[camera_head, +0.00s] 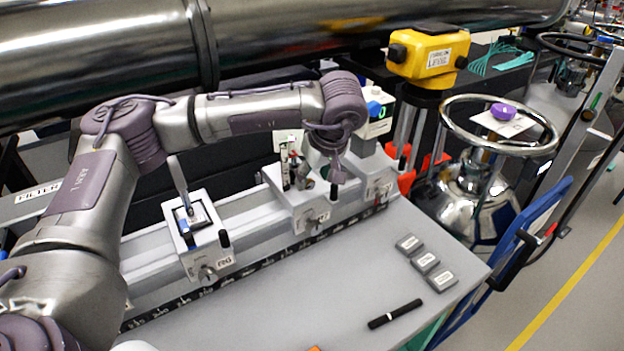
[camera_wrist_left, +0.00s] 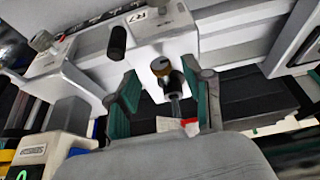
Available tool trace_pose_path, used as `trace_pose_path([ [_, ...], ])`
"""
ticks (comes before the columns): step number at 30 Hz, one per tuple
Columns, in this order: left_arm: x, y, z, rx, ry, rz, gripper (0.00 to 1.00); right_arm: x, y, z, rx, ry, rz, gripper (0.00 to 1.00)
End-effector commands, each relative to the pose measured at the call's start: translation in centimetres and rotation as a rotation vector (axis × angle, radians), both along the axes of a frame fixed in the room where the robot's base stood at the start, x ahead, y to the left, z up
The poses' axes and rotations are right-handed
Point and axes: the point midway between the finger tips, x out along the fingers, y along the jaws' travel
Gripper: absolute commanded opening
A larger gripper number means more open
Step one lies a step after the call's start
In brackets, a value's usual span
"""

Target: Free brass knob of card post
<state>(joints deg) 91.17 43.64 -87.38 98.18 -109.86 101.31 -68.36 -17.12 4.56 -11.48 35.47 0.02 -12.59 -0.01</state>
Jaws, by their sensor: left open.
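In the left wrist view, the brass knob (camera_wrist_left: 157,68) sits on a white carriage (camera_wrist_left: 185,40), with a dark fitting and grey rod close in front of it. My left gripper (camera_wrist_left: 164,88) is open, its teal fingers on either side of the knob and rod; I cannot tell whether they touch anything. In the head view my left gripper (camera_head: 336,172) hangs over the middle carriage (camera_head: 312,214) on the rail, beside a small upright card (camera_head: 287,142). The brass knob is not clear there, hidden near my wrist. My right gripper is not in view.
Another carriage (camera_head: 376,180) stands right of the middle one. A yellow level (camera_head: 428,58) stands behind.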

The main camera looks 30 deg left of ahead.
Motion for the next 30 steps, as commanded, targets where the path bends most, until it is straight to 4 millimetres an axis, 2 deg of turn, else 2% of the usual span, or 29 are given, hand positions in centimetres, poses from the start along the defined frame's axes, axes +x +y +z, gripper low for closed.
trace_pose_path([
  [6,-0.9,-1.7,4.6,-0.002,-0.005,-0.003,0.51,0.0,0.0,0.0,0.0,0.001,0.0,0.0],
  [13,-1.7,-2.8,8.0,0.0,-0.002,-0.001,0.51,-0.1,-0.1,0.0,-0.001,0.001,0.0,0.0],
  [18,-2.0,-3.1,8.9,0.001,-0.001,0.0,0.51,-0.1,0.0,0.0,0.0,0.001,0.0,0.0],
  [30,-2.0,-3.1,9.0,0.0,0.0,0.0,0.51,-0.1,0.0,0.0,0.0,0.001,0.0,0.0],
])
